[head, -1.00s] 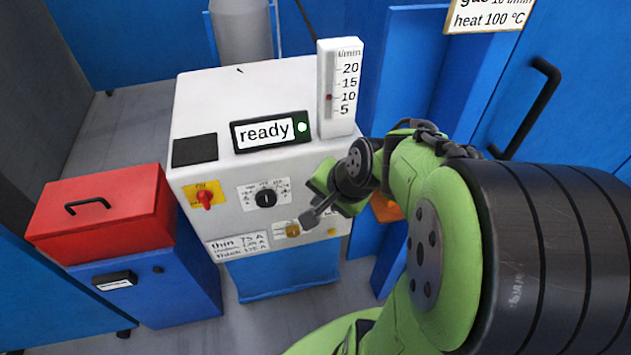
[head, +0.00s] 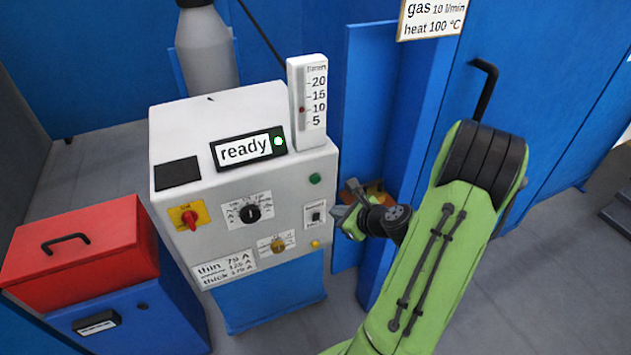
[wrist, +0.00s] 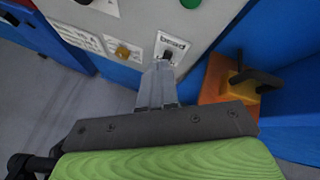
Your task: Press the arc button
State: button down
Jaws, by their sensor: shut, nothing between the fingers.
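A white machine (head: 200,120) shows several controls on its front panel. A round green button (head: 315,179) sits at the panel's upper right; part of it shows at the top of the wrist view (wrist: 190,3). Below it is a small black switch (head: 316,216) on a white label, also in the wrist view (wrist: 168,55). A small yellow button (head: 315,244) is lower still. I cannot read which control is labelled arc. My gripper (head: 338,212) is shut and empty, just right of the panel. Its fingertips (wrist: 160,66) overlap the switch label's lower edge in the wrist view; contact is unclear.
The panel also carries a red switch (head: 189,217), a black dial (head: 250,213) and a yellow knob (head: 278,245). A lit "ready" display (head: 245,150) and a flow gauge (head: 312,95) stand on top. An orange block with black handles (wrist: 215,85) is right of the machine.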

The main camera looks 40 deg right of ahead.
jog(key=p, duration=0.3)
send_near(315, 185)
jog(key=x, duration=0.3)
jog(key=f+x, duration=0.1)
jog(key=x, duration=0.1)
jog(key=shift+s+a, duration=0.25)
dwell(1.3)
jog(key=shift+w+d, duration=0.1)
jog(key=shift+w, duration=0.3)
jog(key=shift+w+d+p, duration=0.15)
jog(key=shift+w+p, duration=0.15)
jog(key=shift+w, duration=0.2)
dwell(0.5)
jog(key=shift+s, duration=0.15)
jog(key=shift+s+a, duration=0.3)
jog(key=shift+s, duration=0.45)
jog(key=shift+s, duration=0.1)
jog(key=s, duration=0.2)
jog(key=s+a+b, duration=0.1)
jog(key=s, duration=0.1)
jog(key=shift+s+a+b, duration=0.2)
jog(key=shift+s+b, duration=0.1)
